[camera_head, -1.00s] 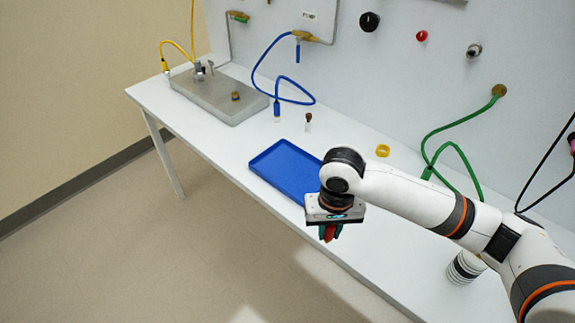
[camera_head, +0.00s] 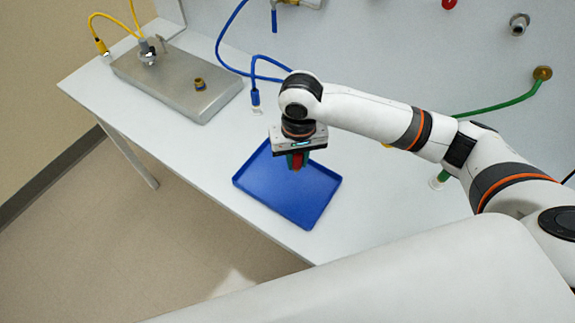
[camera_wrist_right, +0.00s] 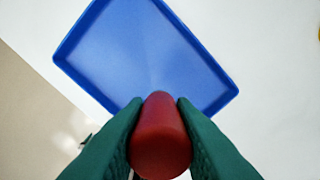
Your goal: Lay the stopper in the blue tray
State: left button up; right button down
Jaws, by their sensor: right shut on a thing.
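The blue tray (camera_head: 290,200) lies flat and empty on the white table, and it fills the upper middle of the right wrist view (camera_wrist_right: 145,50). My right gripper (camera_head: 297,162) is over the far part of the tray in the head view. Its green fingers are shut on a red rounded stopper (camera_wrist_right: 160,135), which shows as a small red strip in the head view (camera_head: 297,161). The stopper appears held above the tray; the exact height cannot be told. My left gripper is in neither view.
A grey metal box (camera_head: 180,85) with a yellow hose stands at the left back of the table. A blue hose (camera_head: 232,62) and a green hose (camera_head: 505,102) hang from the back panel.

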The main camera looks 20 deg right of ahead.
aim_at(299, 155)
jog(key=f, duration=0.1)
jog(key=s+f, duration=0.1)
jog(key=f, duration=0.1)
jog(key=shift+d+f, duration=0.1)
jog(key=shift+f, duration=0.15)
jog(key=f, duration=0.4)
jog(key=shift+w+p, duration=0.2)
jog(key=shift+p, duration=0.15)
jog(key=shift+f, duration=0.1)
jog(key=c, duration=1.2)
grip_release()
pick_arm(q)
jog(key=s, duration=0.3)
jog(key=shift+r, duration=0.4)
pick_arm(e)
notch_tip(299, 155, up, 11)
jog(key=shift+f+b, duration=0.1)
jog(key=shift+b, duration=0.55)
jog(key=shift+r, duration=0.7)
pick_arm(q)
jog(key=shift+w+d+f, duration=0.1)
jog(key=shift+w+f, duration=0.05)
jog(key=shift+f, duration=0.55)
